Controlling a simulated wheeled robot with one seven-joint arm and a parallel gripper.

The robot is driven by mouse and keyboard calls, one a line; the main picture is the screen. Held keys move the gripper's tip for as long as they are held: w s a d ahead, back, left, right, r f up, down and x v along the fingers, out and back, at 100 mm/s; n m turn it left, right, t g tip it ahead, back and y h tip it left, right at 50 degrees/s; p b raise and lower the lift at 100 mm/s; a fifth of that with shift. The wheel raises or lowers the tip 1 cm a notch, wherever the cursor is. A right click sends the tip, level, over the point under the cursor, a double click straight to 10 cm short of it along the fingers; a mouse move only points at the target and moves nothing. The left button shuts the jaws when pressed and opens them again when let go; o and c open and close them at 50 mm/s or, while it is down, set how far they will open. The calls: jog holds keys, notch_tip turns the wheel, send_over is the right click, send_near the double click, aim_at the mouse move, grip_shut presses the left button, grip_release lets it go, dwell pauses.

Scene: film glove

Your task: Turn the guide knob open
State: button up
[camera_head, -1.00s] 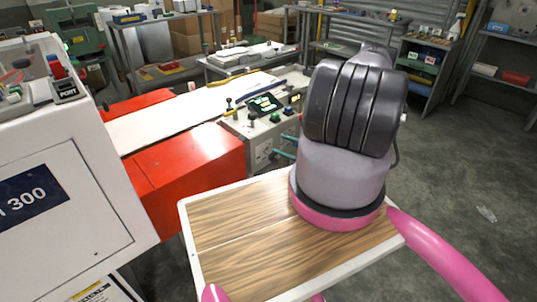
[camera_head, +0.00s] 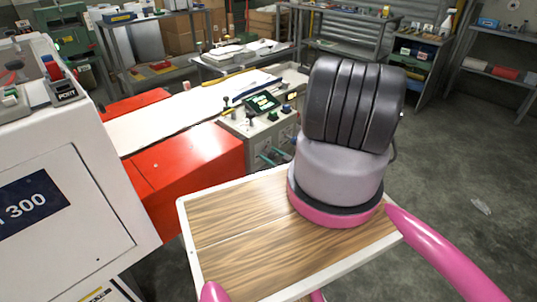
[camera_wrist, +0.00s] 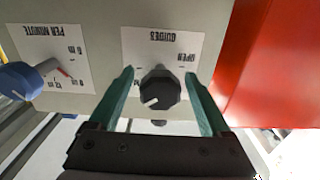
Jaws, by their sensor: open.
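The guide knob (camera_wrist: 160,90) is black and faceted, with a white mark pointing to the lower left in the wrist view. It sits on a pale panel over a white label (camera_wrist: 163,45) reading GUIDES and OPEN, upside down, with OPEN on the right. My gripper (camera_wrist: 159,78) is open, its teal fingers on either side of the knob with a gap visible at each side. In the head view the teal fingers (camera_head: 275,156) are at the front of the grey control box (camera_head: 262,125); the knob cannot be made out there.
A blue knob (camera_wrist: 22,80) by a PER MINUTE label (camera_wrist: 55,60) stands left of the guide knob. A red cover (camera_wrist: 275,65) borders the panel's right. In the head view the red machine body (camera_head: 190,165) and a white cabinet (camera_head: 70,180) stand left. Floor at right is mostly clear.

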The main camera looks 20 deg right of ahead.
jog(key=shift+w+a, duration=0.2)
jog(key=shift+w, duration=0.4)
grip_shut()
